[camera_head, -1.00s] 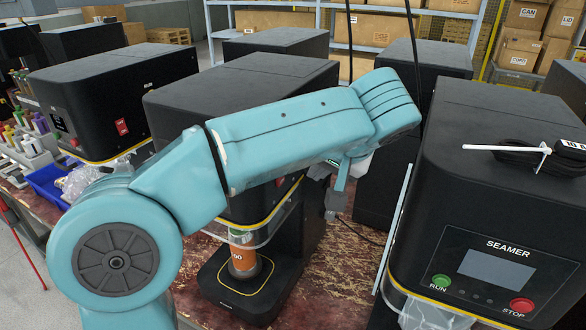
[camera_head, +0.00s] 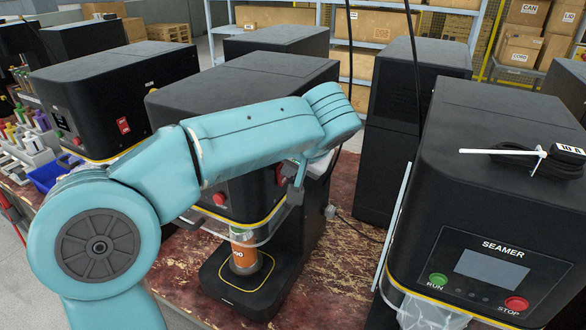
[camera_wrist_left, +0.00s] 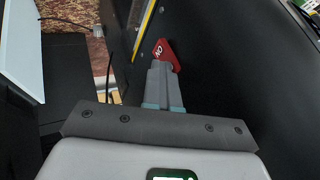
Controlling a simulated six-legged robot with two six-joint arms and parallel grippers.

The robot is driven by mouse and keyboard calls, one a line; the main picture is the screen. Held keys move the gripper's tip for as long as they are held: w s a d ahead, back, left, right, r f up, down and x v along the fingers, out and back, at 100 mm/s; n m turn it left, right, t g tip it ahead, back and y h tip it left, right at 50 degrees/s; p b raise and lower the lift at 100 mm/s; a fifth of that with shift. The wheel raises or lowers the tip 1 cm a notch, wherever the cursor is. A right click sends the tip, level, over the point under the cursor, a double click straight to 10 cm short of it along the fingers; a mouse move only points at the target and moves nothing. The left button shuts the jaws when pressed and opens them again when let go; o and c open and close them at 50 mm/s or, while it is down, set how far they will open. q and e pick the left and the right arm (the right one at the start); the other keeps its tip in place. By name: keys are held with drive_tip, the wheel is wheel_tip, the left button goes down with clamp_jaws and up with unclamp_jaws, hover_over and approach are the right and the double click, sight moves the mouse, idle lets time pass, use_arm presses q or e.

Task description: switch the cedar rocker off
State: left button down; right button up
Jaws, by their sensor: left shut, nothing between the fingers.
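A red rocker switch (camera_head: 281,173) sits on the side of the black middle machine (camera_head: 240,92), partly behind my left gripper. In the left wrist view the red rocker (camera_wrist_left: 166,53) shows white "ON" lettering just past the fingertips. My left gripper (camera_head: 291,170) is shut and empty, its tips at the rocker's near edge; I cannot tell whether they touch it. It also shows in the left wrist view (camera_wrist_left: 164,66), covering part of the rocker. No cedar label is readable. My right gripper is out of view.
The left machine (camera_head: 110,88) carries another red rocker (camera_head: 123,125). A seamer (camera_head: 500,190) with green RUN (camera_head: 439,281) and red STOP (camera_head: 516,304) buttons stands at right. An orange can (camera_head: 243,257) stands under the middle machine. Some worn red bench top (camera_head: 345,255) is bare.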

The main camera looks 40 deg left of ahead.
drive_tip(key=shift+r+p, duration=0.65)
drive_tip(key=shift+p, duration=0.05)
idle(0.4)
